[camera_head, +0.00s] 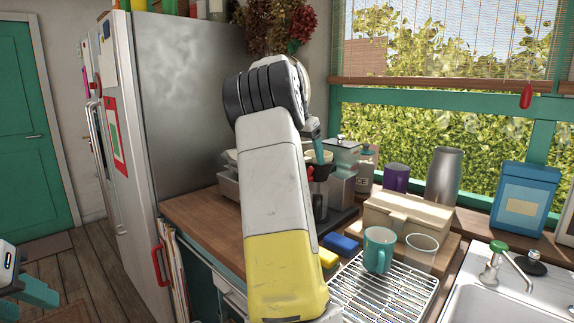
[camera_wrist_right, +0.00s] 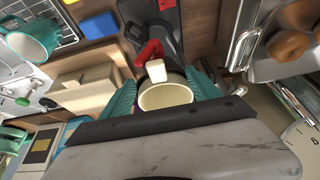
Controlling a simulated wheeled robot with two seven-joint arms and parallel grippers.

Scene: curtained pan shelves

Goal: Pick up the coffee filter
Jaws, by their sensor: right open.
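The coffee filter (camera_wrist_right: 165,96) is a cream, round, open-topped cup at the coffee machine (camera_wrist_right: 150,25). Its cream rim also shows in the head view (camera_head: 320,157), partly behind my right arm. My right gripper (camera_wrist_right: 163,82) is open, with one teal finger on each side of the filter; whether they touch it cannot be told. In the head view one teal fingertip of the right gripper (camera_head: 316,148) shows above the filter; the rest is hidden. My left gripper (camera_head: 28,292) is at the lower left corner, fingers apart, empty and far from the filter.
A red handle (camera_wrist_right: 148,54) lies just beyond the filter. A wooden box (camera_head: 398,212), a teal mug (camera_head: 379,250), a glass (camera_head: 421,252) and a dish rack (camera_head: 380,296) stand to the right. The fridge (camera_head: 195,90) stands left of the counter (camera_head: 205,222).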

